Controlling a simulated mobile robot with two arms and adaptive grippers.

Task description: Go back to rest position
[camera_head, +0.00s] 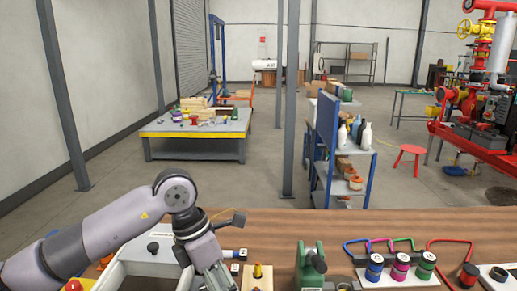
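My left arm comes in from the left and bends down over the near wooden bench (330,228). My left gripper (218,279) points down at the bottom edge of the head view, beside a light-coloured box with raised walls (140,268). Its fingertips are cut off or hidden, so I cannot tell whether it is open or shut. I see nothing clearly held in it. My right arm and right gripper are not in view.
A green device (310,266) stands on the bench. Right of it, blue (374,267), magenta (400,266) and green (426,265) round parts sit on a white plate with coloured cables. Behind are a blue shelf (325,130), a yellow-edged table (195,134) and red pump equipment (480,130).

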